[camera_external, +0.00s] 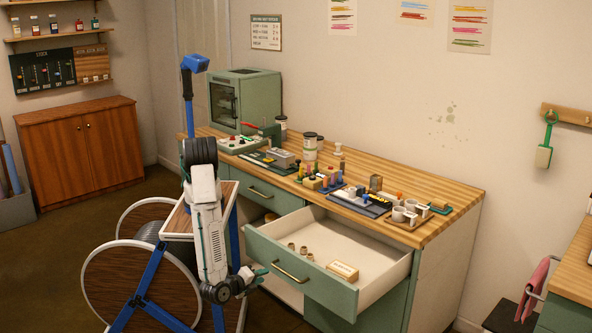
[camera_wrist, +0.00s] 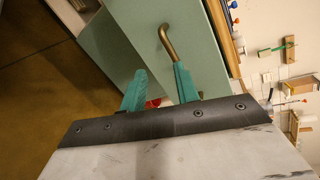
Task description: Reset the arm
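My gripper (camera_external: 262,275) hangs low in front of the open drawer, with the arm folded downward. In the wrist view its two green fingers (camera_wrist: 160,88) stand apart with nothing held between them. The brass drawer handle (camera_external: 290,272) is just right of the fingers in the external view. In the wrist view the handle (camera_wrist: 166,42) shows beyond the fingers, its lower end close to the right finger. I cannot tell whether they touch.
The drawer (camera_external: 376,252) is pulled out, holding several small brown pieces and a pale box (camera_external: 342,271). The wooden worktop (camera_external: 452,193) above is crowded with jars, blocks and trays. A green oven (camera_external: 243,99) stands at its back left. Open floor lies left.

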